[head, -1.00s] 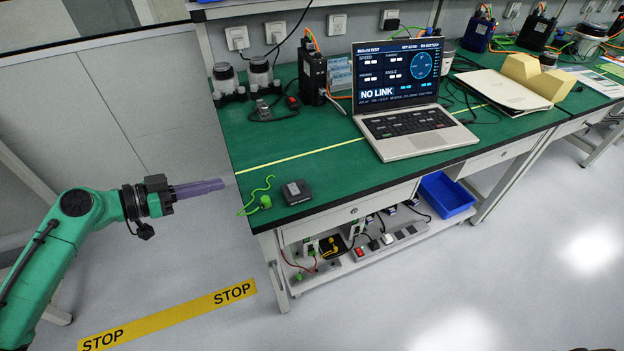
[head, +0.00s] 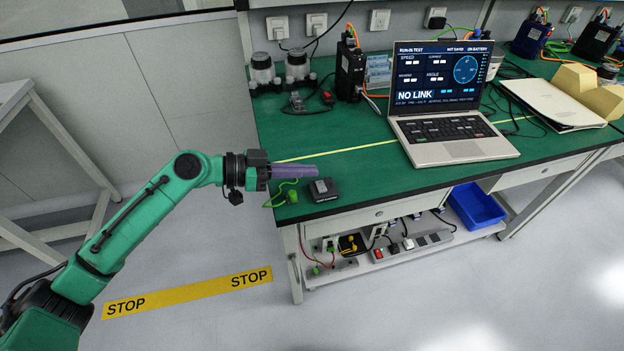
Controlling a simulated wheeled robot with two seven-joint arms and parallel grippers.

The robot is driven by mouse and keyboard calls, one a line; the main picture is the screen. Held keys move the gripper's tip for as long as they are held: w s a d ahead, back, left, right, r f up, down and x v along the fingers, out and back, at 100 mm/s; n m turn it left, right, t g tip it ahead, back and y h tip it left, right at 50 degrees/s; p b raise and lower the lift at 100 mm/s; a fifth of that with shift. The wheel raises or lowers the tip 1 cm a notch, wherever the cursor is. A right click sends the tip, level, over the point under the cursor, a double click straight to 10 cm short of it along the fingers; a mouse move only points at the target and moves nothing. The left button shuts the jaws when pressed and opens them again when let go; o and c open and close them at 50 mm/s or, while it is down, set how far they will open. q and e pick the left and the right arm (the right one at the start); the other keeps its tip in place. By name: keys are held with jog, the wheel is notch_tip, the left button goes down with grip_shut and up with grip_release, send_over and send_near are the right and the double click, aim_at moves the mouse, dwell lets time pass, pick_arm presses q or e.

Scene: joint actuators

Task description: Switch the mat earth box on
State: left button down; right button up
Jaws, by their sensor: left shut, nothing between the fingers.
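A small dark box (head: 323,190), which looks like the mat earth box, lies on the green bench top near its front left corner. A green cord with a green plug (head: 292,196) lies just left of it. The box's switch is too small to read. My left gripper (head: 317,171) has purple fingers that are shut and empty. In the picture its tips are just above and left of the box, over the bench's left edge. I cannot tell their height above the bench. My right gripper is not in view.
An open laptop (head: 455,140) showing "NO LINK" stands right of the box. A lower shelf holds a power strip (head: 415,245) and a blue bin (head: 477,206). The bench around the box is mostly clear.

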aim_at(312, 192)
pick_arm(q)
jog(key=shift+x, duration=1)
notch_tip(312, 192, down, 3)
jog(key=shift+s+a+f, duration=0.1)
jog(key=shift+s, duration=0.05)
jog(key=shift+f, duration=0.4)
